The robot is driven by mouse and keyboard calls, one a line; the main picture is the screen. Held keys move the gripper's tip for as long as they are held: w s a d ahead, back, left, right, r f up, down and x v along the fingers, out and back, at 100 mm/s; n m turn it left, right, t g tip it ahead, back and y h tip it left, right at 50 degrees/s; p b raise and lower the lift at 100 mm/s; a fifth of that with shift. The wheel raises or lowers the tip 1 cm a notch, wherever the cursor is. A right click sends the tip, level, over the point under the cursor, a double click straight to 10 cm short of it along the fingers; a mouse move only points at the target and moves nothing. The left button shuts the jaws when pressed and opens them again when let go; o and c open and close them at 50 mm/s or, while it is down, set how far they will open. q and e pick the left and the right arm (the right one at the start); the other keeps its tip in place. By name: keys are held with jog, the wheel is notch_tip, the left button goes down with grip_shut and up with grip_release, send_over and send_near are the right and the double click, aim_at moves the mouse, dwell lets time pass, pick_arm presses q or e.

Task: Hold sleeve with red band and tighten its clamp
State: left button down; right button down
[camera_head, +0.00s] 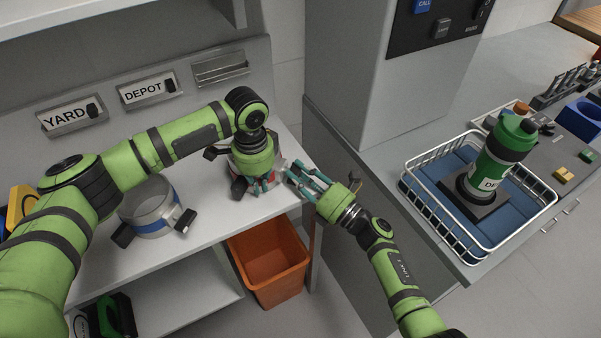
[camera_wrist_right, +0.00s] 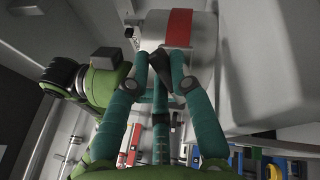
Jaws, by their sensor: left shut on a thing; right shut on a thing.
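The sleeve with the red band (camera_wrist_right: 203,42) is a pale grey cylinder at the top of the right wrist view, with the red band (camera_wrist_right: 178,28) facing the camera. In the head view it stands on the shelf, mostly hidden behind my left gripper (camera_head: 263,186). My left gripper comes down over the sleeve and is shut on it. My right gripper (camera_head: 294,174) reaches in from the right at the shelf edge. Its fingers, also in the right wrist view (camera_wrist_right: 163,62), are closed around a small dark clamp part (camera_wrist_right: 160,65) beside the sleeve; the fingers partly hide this part.
A blue-banded sleeve (camera_head: 149,206) with dark clamp parts stands on the shelf at left. An orange bin (camera_head: 268,262) is below the shelf. At right, a white wire basket (camera_head: 414,192) holds a green bottle (camera_head: 497,157). A grey cabinet (camera_head: 340,90) rises behind my right gripper.

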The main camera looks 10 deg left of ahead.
pick_arm(q)
jog(key=shift+s+a+f, duration=0.1)
jog(key=shift+s, duration=0.05)
pick_arm(e)
jog(key=shift+w+d+f+m+h, duration=0.15)
jog(key=shift+m+h, duration=0.3)
jog(key=shift+m, duration=0.5)
jog(key=shift+w+d+r+m+h, duration=0.15)
jog(key=shift+m+h, duration=0.3)
jog(key=shift+m, duration=0.5)
jog(key=shift+f+m+h, duration=0.15)
jog(key=shift+m+h, duration=0.25)
jog(key=shift+m, duration=0.7)
jog(key=shift+f+m+g, duration=0.2)
jog(key=shift+m+g, duration=0.1)
jog(key=shift+m, duration=0.2)
jog(key=c, duration=1.1)
grip_release()
jog(key=shift+a, duration=0.1)
jog(key=shift+s+r, duration=0.1)
jog(key=v, duration=1.2)
jog(key=shift+r, duration=0.15)
